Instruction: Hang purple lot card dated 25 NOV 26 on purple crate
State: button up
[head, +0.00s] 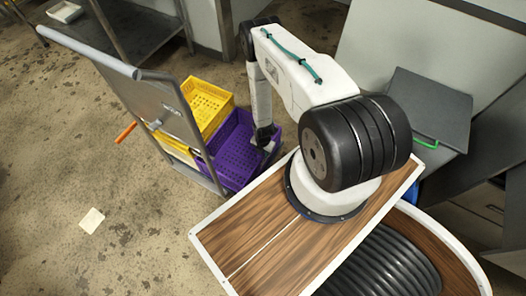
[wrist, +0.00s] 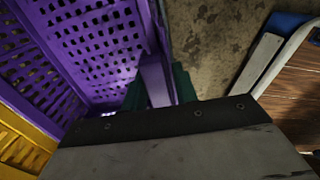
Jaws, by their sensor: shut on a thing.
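The purple crate (head: 236,150) sits on the cart's lower deck in the head view; its slotted wall (wrist: 95,45) fills the upper left of the wrist view. My gripper (head: 265,138) is at the crate's right side. In the wrist view its green fingers (wrist: 158,90) are shut on a plain purple piece, which looks like the purple lot card (wrist: 154,78), seen nearly edge-on beside the crate's rim. No printing or date shows on it. I cannot tell whether it touches the rim. Its lower part is hidden by the gripper body.
A yellow crate (head: 206,105) stands behind the purple one on the cart (head: 160,100). A pale paper (head: 91,220) lies on the floor at left. The floor left of the cart is mostly clear.

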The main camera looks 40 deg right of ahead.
jog(key=shift+f, duration=0.75)
jog(key=o, duration=0.7)
jog(key=shift+r, duration=0.1)
notch_tip(320, 180, up, 8)
jog(key=shift+f, duration=0.15)
dwell(0.5)
